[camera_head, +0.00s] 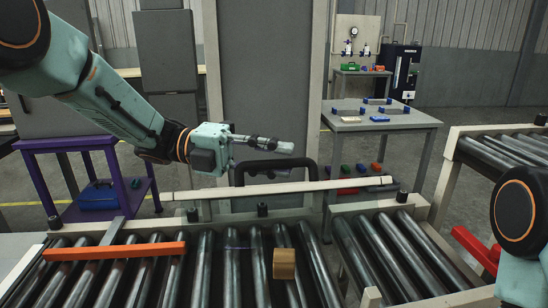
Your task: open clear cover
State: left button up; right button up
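My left gripper (283,147) reaches in from the left and points right. Its fingers lie side-on and close together, so whether they are open or shut is unclear. A black arched handle (277,163) stands just below and behind the fingertips; contact cannot be made out. No clear sheet can be picked out for certain. A pale bar (350,184) runs across below the handle, behind the rollers. My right arm shows only in part at the right edge, and its gripper is out of view.
Roller conveyors (200,265) fill the front, with an orange bar (115,251) and a tan block (284,263) on them. A red bar (474,249) lies at right. A purple table (75,143) stands left, and a grey table (415,122) with blue parts behind right.

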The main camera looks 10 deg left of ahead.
pick_arm(q)
jog(key=a, duration=1.2)
jog(key=shift+w+r, duration=0.25)
jog(key=shift+w, duration=0.1)
jog(key=shift+s+f, duration=0.1)
